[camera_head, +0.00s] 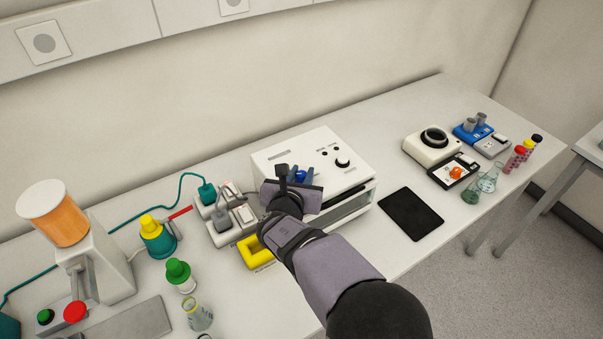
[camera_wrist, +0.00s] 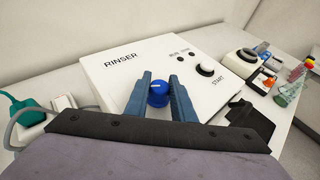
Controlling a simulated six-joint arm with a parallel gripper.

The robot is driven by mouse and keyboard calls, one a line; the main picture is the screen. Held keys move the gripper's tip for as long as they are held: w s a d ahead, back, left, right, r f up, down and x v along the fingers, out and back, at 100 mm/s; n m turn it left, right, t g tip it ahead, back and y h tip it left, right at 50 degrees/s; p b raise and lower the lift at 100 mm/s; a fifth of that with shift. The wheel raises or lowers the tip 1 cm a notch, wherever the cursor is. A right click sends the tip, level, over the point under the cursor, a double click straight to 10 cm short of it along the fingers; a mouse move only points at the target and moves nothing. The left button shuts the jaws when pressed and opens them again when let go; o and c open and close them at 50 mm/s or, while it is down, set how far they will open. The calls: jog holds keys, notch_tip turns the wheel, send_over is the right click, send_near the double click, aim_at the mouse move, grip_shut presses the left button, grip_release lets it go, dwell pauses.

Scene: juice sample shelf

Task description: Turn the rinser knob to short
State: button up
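The rinser (camera_head: 277,156) is a white box on the bench, and its sloped top also fills the middle of the wrist view (camera_wrist: 125,75). Its blue knob (camera_wrist: 158,95) has a small white mark near its upper edge. The knob also shows in the head view (camera_head: 300,176). My gripper (camera_wrist: 160,76) is open, with one blue finger on each side of the knob. The gaps are small, and whether either finger touches it is unclear. My gripper in the head view (camera_head: 296,172) is over the rinser's top. Any labels around the knob are hidden.
A black round START control (camera_wrist: 206,69) and two small indicators sit right of the knob. A dark tablet (camera_head: 411,214) lies right of the rinser. A power strip with plugs (camera_head: 228,212) and a yellow block (camera_head: 252,255) are at its left.

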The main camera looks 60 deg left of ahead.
grip_shut()
jog(key=shift+r+m+t+h+p, duration=0.1)
jog(key=shift+m+t+h+p, duration=0.2)
jog(key=shift+m+p, duration=0.1)
jog(key=shift+s, duration=0.1)
jog(key=shift+m+t+h+p, duration=0.3)
jog(key=shift+m+t+h, duration=0.4)
jog(key=shift+m+h, duration=0.2)
jog(key=shift+m+t+h, duration=0.3)
jog(key=shift+m+h, duration=0.3)
jog(key=shift+f+m+t+h+b, duration=0.2)
jog(key=shift+m+t+h+b, duration=0.1)
jog(key=shift+m+h+b, duration=0.35)
jog(key=shift+r+m+h+b, duration=0.15)
jog(key=shift+m+h+b, duration=0.3)
jog(key=shift+b, duration=0.05)
jog(key=shift+t, duration=0.3)
